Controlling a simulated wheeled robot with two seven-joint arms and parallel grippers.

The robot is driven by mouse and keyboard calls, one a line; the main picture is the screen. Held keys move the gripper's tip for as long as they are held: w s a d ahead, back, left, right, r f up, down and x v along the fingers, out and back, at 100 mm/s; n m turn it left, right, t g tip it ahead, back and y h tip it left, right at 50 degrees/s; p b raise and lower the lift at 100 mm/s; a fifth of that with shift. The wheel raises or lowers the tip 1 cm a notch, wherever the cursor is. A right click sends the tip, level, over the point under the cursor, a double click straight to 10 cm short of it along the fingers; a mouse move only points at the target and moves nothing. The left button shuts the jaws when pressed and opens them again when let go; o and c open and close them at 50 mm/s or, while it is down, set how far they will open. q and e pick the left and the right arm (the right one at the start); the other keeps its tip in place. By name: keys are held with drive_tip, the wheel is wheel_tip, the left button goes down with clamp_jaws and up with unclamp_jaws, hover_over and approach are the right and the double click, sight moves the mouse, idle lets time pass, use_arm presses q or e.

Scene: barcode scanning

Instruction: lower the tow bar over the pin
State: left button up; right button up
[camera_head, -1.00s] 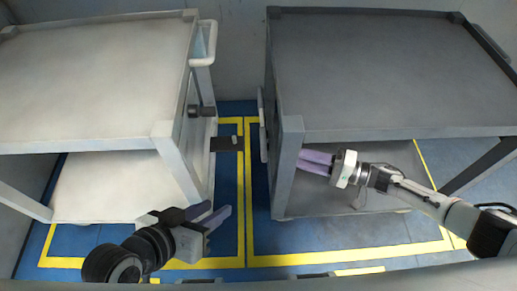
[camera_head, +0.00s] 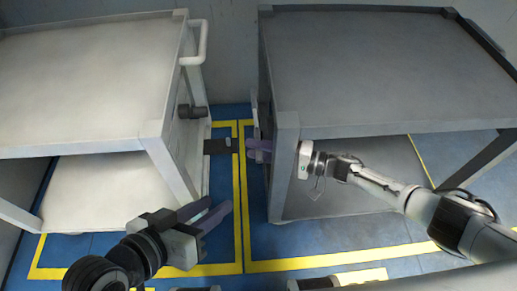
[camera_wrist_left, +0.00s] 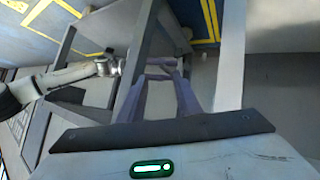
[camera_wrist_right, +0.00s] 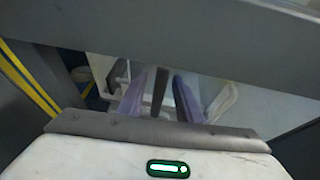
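A pale upright bar, apparently the tow bar (camera_head: 254,112), stands at the grey cart's left end. A dark hitch plate (camera_head: 218,146) juts from the white cart's low right end; a small pin-like stub (camera_head: 235,144) shows at its tip. My right gripper (camera_head: 257,150) reaches past the grey cart's front post, near the upright bar's lower part. In the right wrist view its purple fingers (camera_wrist_right: 159,98) are apart, with a dark bar (camera_wrist_right: 160,92) between them; contact is not clear. My left gripper (camera_head: 218,212) is open and empty, low in front of the white cart.
The white cart (camera_head: 90,85) stands at left, with a handle (camera_head: 203,45) and a dark knob (camera_head: 192,111). The grey cart (camera_head: 360,80) stands at right; its front post (camera_head: 284,170) is close to my right gripper. Blue floor with yellow lines (camera_head: 241,200) lies between them.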

clamp_jaws()
